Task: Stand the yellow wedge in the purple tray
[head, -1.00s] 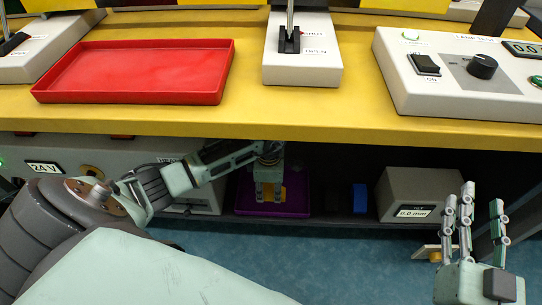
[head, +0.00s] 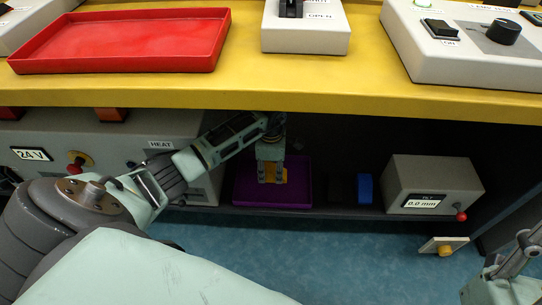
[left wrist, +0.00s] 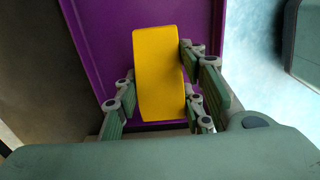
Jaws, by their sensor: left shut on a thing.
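The purple tray (head: 300,180) lies on the shelf under the yellow bench. The yellow wedge (left wrist: 158,75) is between the fingers of my left gripper (left wrist: 157,98), which is shut on it. In the head view, my left gripper (head: 272,172) points down over the tray. Only a little of the wedge (head: 284,177) shows there behind the fingers. The purple tray (left wrist: 105,40) fills the background behind the wedge in the left wrist view. I cannot tell whether the wedge touches the tray floor. My right gripper (head: 528,243) is cut off at the lower right edge.
Right of the tray on the shelf are a dark block (head: 342,189), a blue block (head: 365,188) and a grey tilt display box (head: 434,184). The bench edge (head: 330,100) overhangs my left arm. A red tray (head: 125,42) stands on top.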

